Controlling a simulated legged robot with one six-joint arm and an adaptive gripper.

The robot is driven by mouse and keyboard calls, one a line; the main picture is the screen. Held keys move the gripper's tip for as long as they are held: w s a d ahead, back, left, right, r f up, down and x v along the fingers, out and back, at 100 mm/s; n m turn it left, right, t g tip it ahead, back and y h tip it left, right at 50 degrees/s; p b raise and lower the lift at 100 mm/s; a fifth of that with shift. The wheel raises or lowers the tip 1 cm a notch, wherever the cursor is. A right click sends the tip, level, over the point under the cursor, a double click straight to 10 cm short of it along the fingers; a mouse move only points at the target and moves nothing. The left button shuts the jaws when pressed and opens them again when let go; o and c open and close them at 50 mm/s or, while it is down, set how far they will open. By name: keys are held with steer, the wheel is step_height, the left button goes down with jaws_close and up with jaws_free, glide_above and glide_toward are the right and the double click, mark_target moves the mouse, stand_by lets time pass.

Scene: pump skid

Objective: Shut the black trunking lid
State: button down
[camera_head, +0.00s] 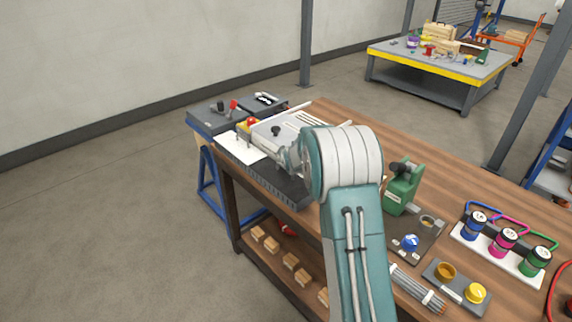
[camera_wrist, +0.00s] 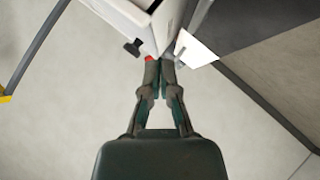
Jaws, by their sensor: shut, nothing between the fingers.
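A long black ribbed body (camera_head: 283,184), which looks like the trunking, lies along the bench's near left edge in the head view. I cannot make out its lid separately or tell how far it stands open. A white plate (camera_head: 237,146) is beside it, to its left; a white plate also shows in the wrist view (camera_wrist: 196,50). My gripper (camera_wrist: 160,64) is shut and empty in the wrist view, its fingertips close to a small red part (camera_wrist: 149,58) and the white plate. I cannot tell whether they touch. In the head view my arm hides much of the gripper.
A white housing (camera_head: 300,122) with a black knob (camera_head: 276,131) and a red button (camera_head: 252,121) stands by the arm. A green device (camera_head: 402,187) and coloured cans (camera_head: 503,241) occupy the bench's right. Wood blocks (camera_head: 291,261) lie on the shelf below. Floor at left is clear.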

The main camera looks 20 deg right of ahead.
steer(key=s+a+r+m+g, duration=0.15)
steer(key=s+a+r, duration=0.25)
steer(key=s+r, duration=0.6)
steer(key=s+a+r+m+g, duration=0.1)
steer(key=s+a+r+m, duration=0.45)
steer(key=s, duration=0.85)
steer(key=s+a+g+y, duration=0.1)
steer(key=s+a, duration=0.2)
steer(key=s, duration=0.8)
steer(key=s+a+g+y, duration=0.1)
steer(key=s+a+g, duration=0.1)
steer(key=s, duration=1)
steer(key=shift+a+m, duration=0.3)
steer(key=shift+a, duration=0.45)
